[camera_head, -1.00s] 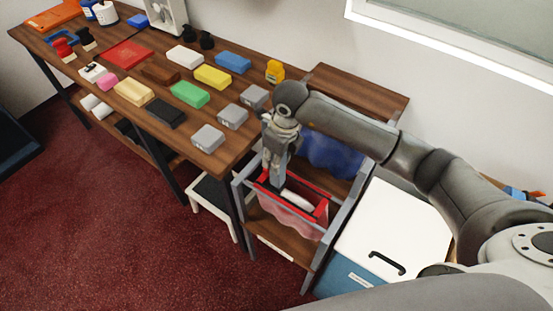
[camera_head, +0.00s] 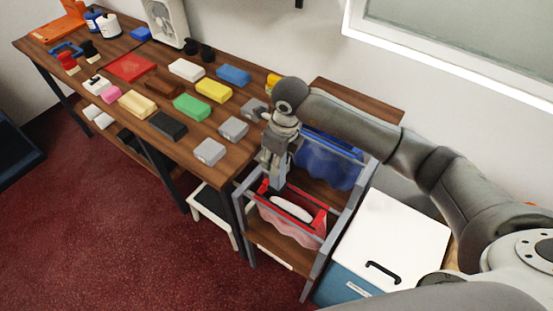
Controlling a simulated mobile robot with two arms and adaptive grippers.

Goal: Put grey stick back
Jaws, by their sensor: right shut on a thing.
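My right gripper (camera_head: 274,184) points down over the front left of the red-rimmed holder (camera_head: 314,224). It is shut on a slim grey piece that looks like the grey stick (camera_head: 280,176); its outline blends with the grey fingers and its lower end is hard to make out. The holder has a pinkish wavy liner (camera_head: 290,226) and a white rounded object (camera_head: 289,208) lies in it, to the right of the gripper. My left gripper is not in view.
A blue wavy liner (camera_head: 330,165) hangs in the grey rack behind. Grey blocks (camera_head: 209,151) and coloured blocks lie in rows on the wooden counter to the left. A white-lidded box (camera_head: 392,240) stands right of the rack.

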